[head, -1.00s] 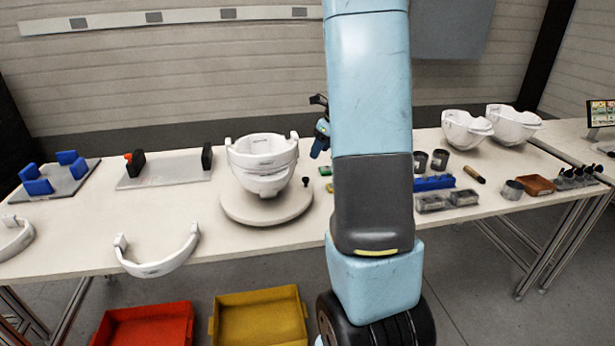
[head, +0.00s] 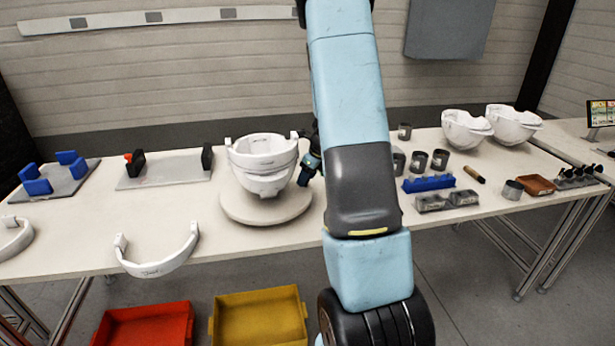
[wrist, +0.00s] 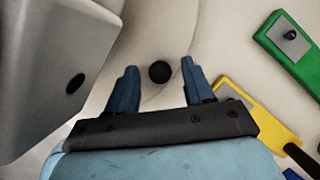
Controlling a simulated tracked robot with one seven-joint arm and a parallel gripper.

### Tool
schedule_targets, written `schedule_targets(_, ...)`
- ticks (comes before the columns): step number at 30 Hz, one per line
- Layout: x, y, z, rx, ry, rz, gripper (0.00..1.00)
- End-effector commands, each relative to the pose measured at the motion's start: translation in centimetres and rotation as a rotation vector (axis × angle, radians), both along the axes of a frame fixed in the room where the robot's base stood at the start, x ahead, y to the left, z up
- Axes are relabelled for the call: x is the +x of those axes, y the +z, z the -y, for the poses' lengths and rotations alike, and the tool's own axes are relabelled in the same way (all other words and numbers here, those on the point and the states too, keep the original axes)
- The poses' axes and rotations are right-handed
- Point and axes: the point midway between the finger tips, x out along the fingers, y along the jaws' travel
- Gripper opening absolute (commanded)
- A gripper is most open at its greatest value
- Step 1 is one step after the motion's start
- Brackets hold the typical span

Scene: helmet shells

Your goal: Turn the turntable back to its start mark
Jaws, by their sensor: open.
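The round cream turntable (head: 236,208) stands on the bench and carries a white helmet shell (head: 262,162). My gripper (head: 309,170) is low at the turntable's right edge, partly hidden by my arm. In the wrist view my gripper (wrist: 159,66) is open, with one blue finger on each side of a black round knob (wrist: 159,72). Both fingers look clear of the knob; I cannot tell their height relative to it. The helmet shell fills the left of the wrist view (wrist: 45,60). I cannot make out a start mark.
Green (wrist: 290,42) and yellow (wrist: 248,112) pieces lie right of my gripper. A blue block (head: 428,183) and several grey cups (head: 419,161) stand farther right. A white curved band (head: 160,262) lies at the front edge. Red (head: 145,325) and yellow (head: 258,318) bins sit below.

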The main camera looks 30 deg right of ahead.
Motion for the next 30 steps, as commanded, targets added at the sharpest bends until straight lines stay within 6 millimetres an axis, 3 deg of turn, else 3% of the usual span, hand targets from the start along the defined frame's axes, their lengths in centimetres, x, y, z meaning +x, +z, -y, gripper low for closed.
schedule_targets(7, 0.02, -0.03, 0.01, 0.000, 0.000, 0.000, 0.51)
schedule_targets(23, 0.00, -0.01, 0.02, -0.001, 0.000, 0.000, 0.00)
schedule_targets(30, 0.01, 0.00, 0.03, -0.001, 0.000, 0.000, 0.00)
